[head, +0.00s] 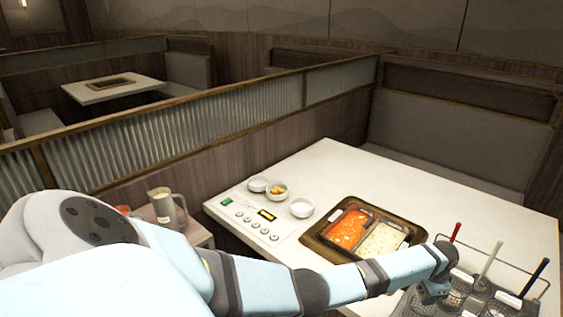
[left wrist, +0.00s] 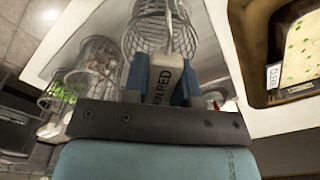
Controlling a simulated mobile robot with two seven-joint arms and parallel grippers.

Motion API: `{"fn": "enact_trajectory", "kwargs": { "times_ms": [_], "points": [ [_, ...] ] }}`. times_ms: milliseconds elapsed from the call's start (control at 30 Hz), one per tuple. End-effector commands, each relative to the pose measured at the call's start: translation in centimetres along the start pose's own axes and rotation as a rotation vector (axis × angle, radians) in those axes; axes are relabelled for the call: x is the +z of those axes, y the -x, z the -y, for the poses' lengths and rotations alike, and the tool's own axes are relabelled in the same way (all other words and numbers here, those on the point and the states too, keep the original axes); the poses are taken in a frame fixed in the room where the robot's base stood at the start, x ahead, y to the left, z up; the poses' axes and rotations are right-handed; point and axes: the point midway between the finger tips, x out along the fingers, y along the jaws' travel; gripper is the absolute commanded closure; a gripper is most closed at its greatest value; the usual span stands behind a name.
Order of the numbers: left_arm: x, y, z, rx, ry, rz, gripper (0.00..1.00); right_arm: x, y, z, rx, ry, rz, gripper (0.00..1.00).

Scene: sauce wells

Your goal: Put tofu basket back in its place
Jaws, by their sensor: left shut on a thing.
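My left gripper (head: 432,288) is at the front right of the table, beside a group of wire baskets. A red handle (head: 456,231) rises close to the gripper in the head view. I cannot tell whether this basket holds tofu. My right gripper is not in view.
Other baskets with a white handle (head: 491,256) and a dark blue handle (head: 535,276) stand to the right in a wire rack (head: 505,257). The two-part hot pot (head: 323,243) is sunk in the table (head: 335,163). Small bowls (head: 302,208) stand behind the control panel (head: 250,217).

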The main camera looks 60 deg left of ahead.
Motion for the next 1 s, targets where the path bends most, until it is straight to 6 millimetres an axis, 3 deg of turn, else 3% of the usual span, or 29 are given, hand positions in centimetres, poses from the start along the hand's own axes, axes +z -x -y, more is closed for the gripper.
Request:
{"fn": "enact_trajectory", "kwargs": {
  "times_ms": [967,1000],
  "points": [
    [-0.02,-0.64,0.01,0.000,0.000,0.000,1.00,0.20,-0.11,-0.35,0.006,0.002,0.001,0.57],
    [-0.01,-0.65,0.01,0.000,0.000,0.000,0.70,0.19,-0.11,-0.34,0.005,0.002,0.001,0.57]
  ]
}}
